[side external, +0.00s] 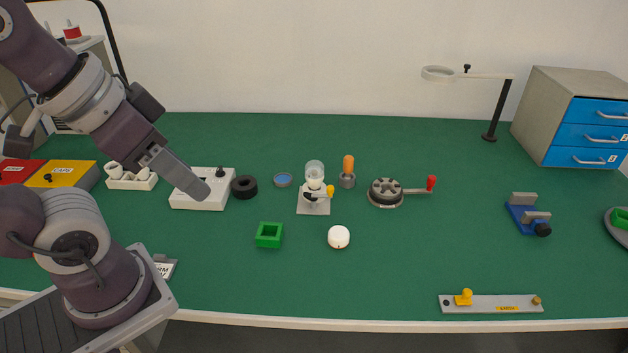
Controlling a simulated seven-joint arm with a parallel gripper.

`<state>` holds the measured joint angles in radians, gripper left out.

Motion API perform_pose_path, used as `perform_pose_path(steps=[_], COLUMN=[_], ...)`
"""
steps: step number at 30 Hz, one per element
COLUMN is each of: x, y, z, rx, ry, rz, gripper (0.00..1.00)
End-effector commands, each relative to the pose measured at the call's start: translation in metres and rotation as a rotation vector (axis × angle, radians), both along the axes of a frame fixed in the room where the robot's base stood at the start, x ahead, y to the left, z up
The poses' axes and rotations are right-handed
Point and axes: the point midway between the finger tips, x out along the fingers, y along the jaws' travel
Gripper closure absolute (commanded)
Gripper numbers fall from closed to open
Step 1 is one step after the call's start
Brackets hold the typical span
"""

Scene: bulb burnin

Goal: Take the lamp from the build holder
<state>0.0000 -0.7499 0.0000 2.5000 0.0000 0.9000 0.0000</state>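The lamp (314,172), with a clear rounded top and a whitish lower part, stands upright in the build holder. The build holder (314,208) is a light grey plate with a yellow-knobbed clamp near the middle of the green table. My gripper (198,191) is to the left of the lamp, above or in front of a white box, well apart from the lamp. Only one grey finger side shows clearly, so its opening cannot be seen. I see nothing held in it.
A black ring (244,187) and blue dish (283,180) lie between gripper and holder. An orange-handled tool (348,165) stands close right of the lamp. A green square block (269,235) and white cap (339,237) are in front. The right-front table is mostly clear.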

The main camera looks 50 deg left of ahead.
Motion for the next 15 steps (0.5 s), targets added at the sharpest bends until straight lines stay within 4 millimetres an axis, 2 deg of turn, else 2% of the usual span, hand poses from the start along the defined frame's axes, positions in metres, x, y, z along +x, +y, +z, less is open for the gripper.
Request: perform_pose_path(steps=[1,6,15], x=[0.0000,0.0000,0.0029], y=[0.0000,0.0000,-0.0001], z=[0.0000,0.0000,0.0019], rx=[0.000,0.000,-0.010], ry=[0.000,0.000,0.005], rz=[0.000,0.000,0.010], gripper=[0.59,0.27,0.27])
